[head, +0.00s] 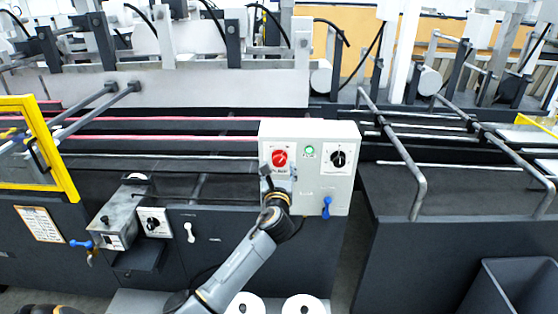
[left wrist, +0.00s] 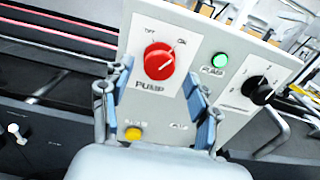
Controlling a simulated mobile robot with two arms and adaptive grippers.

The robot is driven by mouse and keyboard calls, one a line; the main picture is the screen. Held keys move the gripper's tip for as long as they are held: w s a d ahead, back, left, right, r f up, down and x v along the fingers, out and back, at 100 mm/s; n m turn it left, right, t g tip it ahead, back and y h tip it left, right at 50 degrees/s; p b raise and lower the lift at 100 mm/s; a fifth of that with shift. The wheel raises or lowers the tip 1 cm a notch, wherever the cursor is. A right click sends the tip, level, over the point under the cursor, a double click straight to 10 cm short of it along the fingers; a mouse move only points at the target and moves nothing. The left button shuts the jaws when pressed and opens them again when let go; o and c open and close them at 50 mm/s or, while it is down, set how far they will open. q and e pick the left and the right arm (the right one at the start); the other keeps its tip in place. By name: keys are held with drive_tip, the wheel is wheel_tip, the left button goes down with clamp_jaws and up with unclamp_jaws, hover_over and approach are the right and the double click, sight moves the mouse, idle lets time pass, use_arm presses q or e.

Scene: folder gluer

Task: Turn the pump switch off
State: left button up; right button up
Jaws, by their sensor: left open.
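The pump switch (head: 279,158) is a red round knob on the upper left of a light grey control box (head: 310,200). In the left wrist view the red pump switch (left wrist: 158,60) sits on a white plate marked OFF, ON and PUMP. A pale mark shows on the knob, but its exact setting is hard to read. My left gripper (head: 274,178) is just below the knob in the head view. In the left wrist view my left gripper (left wrist: 155,90) is open, its blue-grey fingers apart, with the knob beyond and between them, not gripped. My right gripper does not show.
A lit green button (left wrist: 220,60) and a black rotary knob (left wrist: 258,90) are right of the pump switch. A yellow button (left wrist: 133,134) is below it. A grey bin (head: 515,285) stands lower right.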

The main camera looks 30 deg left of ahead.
sight(279, 161)
use_arm(q)
drive_tip(key=shift+x, duration=1.65)
drive_tip(key=c, duration=1.1)
